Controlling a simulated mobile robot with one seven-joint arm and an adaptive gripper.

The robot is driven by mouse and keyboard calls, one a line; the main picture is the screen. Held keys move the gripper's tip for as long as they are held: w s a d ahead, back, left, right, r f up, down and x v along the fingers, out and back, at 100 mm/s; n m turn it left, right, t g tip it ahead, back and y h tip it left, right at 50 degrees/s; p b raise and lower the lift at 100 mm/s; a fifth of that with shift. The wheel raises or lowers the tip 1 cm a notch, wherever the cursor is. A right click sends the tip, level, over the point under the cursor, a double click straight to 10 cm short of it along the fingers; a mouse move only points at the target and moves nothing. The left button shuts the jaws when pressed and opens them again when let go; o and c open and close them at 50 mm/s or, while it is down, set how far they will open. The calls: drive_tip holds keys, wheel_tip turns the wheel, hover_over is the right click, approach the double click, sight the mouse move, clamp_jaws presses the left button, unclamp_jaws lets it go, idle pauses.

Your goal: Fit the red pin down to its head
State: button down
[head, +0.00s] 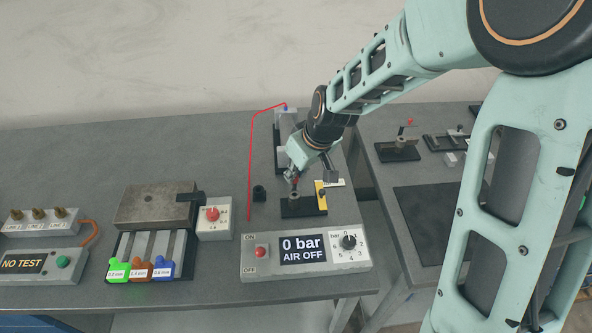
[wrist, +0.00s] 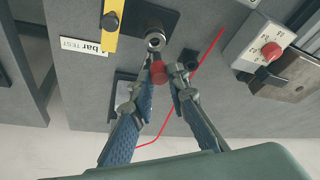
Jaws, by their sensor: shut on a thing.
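The red pin (wrist: 158,72) is between the fingertips of my gripper (wrist: 163,76) in the wrist view, and its red part faces the camera. My gripper is shut on it. In the head view my gripper (head: 293,176) is low over a black fixture plate (head: 312,211), with a bit of red at its tips. A round grey metal boss (wrist: 155,41) with a hole stands on that plate, just beyond the pin in the wrist view. The pin looks close to the boss; whether its tip is in the hole is hidden.
A yellow bar (head: 321,196) stands beside the boss. A control box reading 0 bar, AIR OFF (head: 303,251) is in front. A red air line (head: 250,165) runs at left, near a small black cylinder (head: 259,193). A second bench (head: 385,180) stands at right.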

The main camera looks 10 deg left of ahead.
drive_tip(key=shift+f+b, duration=0.35)
drive_tip(key=shift+f, duration=0.4)
drive_tip(key=shift+f+b, duration=1.95)
drive_tip(key=shift+b, duration=0.1)
idle(1.2)
drive_tip(key=c, duration=1.8)
unclamp_jaws()
drive_tip(key=shift+r, duration=0.1)
drive_tip(key=v, duration=1.2)
